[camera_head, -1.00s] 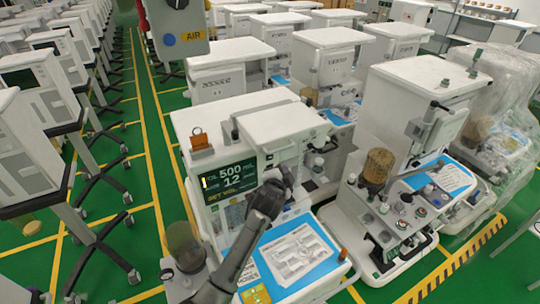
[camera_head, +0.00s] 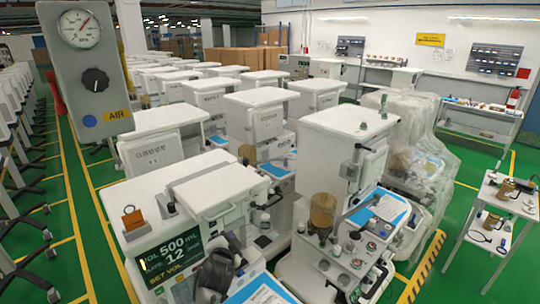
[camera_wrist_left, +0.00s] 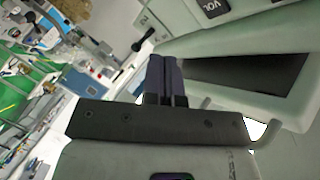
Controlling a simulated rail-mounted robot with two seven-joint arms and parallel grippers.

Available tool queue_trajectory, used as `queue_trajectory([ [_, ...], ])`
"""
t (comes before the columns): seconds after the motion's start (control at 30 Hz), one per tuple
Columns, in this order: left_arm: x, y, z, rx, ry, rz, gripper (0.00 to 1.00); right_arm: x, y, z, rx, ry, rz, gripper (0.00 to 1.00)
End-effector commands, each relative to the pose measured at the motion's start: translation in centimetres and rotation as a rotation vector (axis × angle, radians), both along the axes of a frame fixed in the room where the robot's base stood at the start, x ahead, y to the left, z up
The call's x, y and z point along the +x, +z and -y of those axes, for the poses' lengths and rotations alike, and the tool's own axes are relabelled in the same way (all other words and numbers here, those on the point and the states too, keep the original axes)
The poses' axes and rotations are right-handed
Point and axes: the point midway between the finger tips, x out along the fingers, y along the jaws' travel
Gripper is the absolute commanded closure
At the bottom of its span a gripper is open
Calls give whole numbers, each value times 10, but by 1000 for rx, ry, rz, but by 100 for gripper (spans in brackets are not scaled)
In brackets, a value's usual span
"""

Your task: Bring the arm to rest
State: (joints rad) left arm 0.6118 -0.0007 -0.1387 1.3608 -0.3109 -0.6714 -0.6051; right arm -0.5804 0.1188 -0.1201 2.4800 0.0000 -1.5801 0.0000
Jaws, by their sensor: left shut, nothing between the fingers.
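My left arm shows in the head view only as a dark, rounded piece ending in the left gripper (camera_head: 215,272) at the bottom edge, in front of the nearest anaesthesia cart (camera_head: 207,192). The cart's dark screen reads 500 mL and 12. In the left wrist view the gripper's two dark fingers (camera_wrist_left: 164,75) lie together with nothing between them. A pale cart housing with a dark recessed panel (camera_wrist_left: 245,78) fills the right of that view, close behind the fingers; I cannot tell the exact gap. My right gripper is not in view.
Rows of white carts (camera_head: 264,113) stand behind and to the left. A grey gauge panel marked AIR (camera_head: 90,75) hangs at upper left. A plastic-wrapped cart (camera_head: 408,150) and a small white table (camera_head: 508,197) stand at right. Green floor lies between.

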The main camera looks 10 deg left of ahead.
Motion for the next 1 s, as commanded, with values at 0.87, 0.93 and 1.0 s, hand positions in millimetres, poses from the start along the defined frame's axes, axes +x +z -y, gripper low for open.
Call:
queue_trajectory([
  [0.87,-211,44,-2,-797,255,-316,100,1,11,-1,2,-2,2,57],
  [0.93,-245,27,-3,-796,256,-360,100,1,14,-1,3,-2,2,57],
  [1.0,-278,10,-4,-795,257,-397,100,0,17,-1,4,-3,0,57],
])
